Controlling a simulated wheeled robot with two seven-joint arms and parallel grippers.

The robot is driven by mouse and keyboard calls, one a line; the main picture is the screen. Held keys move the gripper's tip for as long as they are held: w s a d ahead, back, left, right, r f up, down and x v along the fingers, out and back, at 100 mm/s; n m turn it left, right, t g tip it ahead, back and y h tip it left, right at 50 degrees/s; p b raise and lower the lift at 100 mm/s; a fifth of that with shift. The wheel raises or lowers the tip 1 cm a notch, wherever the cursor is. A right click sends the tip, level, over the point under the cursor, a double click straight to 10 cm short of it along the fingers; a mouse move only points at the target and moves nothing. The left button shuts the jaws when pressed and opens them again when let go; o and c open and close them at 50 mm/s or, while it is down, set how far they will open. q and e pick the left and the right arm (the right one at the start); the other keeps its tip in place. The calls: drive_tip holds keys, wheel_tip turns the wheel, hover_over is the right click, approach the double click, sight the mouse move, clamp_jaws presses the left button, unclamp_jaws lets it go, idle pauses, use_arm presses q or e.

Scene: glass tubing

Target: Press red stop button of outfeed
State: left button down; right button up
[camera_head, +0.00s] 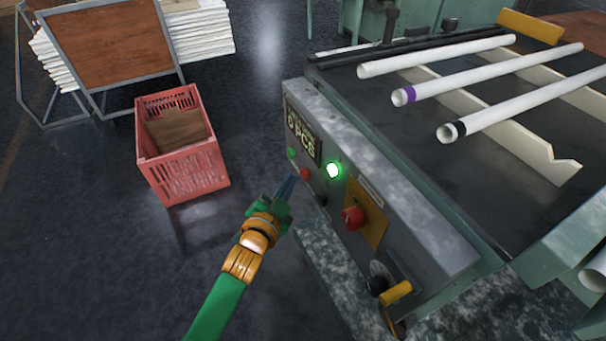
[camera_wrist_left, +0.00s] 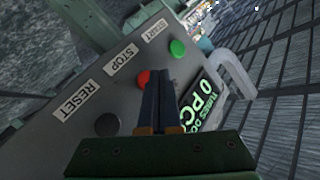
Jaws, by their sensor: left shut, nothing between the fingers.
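The red stop button (camera_head: 306,174) sits on the grey control panel (camera_head: 393,247) of the outfeed, beside a green start button (camera_head: 292,153). In the left wrist view the red button (camera_wrist_left: 143,78), labelled STOP, shows just left of my fingertips and is partly hidden by them. The green button (camera_wrist_left: 178,47) lies beyond it and a black reset button (camera_wrist_left: 107,124) lies nearer. My left gripper (camera_head: 289,182) is shut and empty, with its fingertips close to the red button; I cannot tell whether they touch. It also shows in the left wrist view (camera_wrist_left: 159,85). My right gripper is not in view.
Several white tubes (camera_head: 480,85) lie on the machine. A red crate (camera_head: 184,172) stands on the floor at left.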

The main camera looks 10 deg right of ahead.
use_arm(q)
drive_tip(key=shift+w+d, duration=0.15)
drive_tip(key=shift+d, duration=0.25)
drive_tip(key=shift+w+d+b, duration=0.15)
drive_tip(key=shift+d+b, duration=0.15)
drive_tip(key=shift+d, duration=0.15)
idle(0.7)
idle(0.4)
drive_tip(key=shift+s+a+p, duration=0.3)
drive_tip(key=shift+a+p, duration=0.45)
drive_tip(key=shift+a, duration=0.1)
